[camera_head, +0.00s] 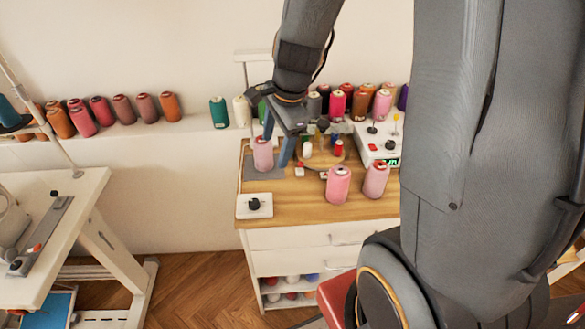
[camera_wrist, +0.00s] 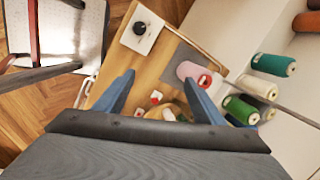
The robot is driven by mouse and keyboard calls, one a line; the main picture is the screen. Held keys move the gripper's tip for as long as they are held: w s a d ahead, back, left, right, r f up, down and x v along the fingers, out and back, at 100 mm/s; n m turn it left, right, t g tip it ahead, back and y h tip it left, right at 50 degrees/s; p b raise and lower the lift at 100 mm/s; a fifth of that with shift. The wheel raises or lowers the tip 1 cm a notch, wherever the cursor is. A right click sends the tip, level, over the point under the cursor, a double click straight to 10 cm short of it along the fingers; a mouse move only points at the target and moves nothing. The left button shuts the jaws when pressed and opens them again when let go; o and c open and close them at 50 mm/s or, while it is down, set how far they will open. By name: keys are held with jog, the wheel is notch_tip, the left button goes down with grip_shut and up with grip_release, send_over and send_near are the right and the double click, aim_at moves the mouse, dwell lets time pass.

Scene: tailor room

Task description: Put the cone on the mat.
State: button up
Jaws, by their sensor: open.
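A pink cone of thread (camera_head: 263,154) stands upright on the grey mat (camera_head: 268,174) at the back left of the wooden cabinet top. In the wrist view the cone (camera_wrist: 188,70) shows just past the tip of the right-hand finger, over the mat (camera_wrist: 182,52). My gripper (camera_head: 276,150) is open, its blue fingers pointing down close beside the cone. In the wrist view no cone shows between the fingers (camera_wrist: 160,82). Whether a finger touches the cone cannot be told.
Two more pink cones (camera_head: 338,185) (camera_head: 376,180) stand on the wooden top (camera_head: 300,208), right of the mat. A white box with a black knob (camera_head: 254,205) sits in front. A white device (camera_head: 380,148) and small spools crowd the back. Cones line the wall ledge (camera_head: 185,130).

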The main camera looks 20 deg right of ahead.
jog(key=s+n+g+h, duration=0.1)
jog(key=s+n, duration=1)
jog(key=n, duration=0.6)
jog(key=shift+s+r, duration=0.2)
jog(key=shift+s, duration=0.05)
jog(key=shift+f, duration=0.15)
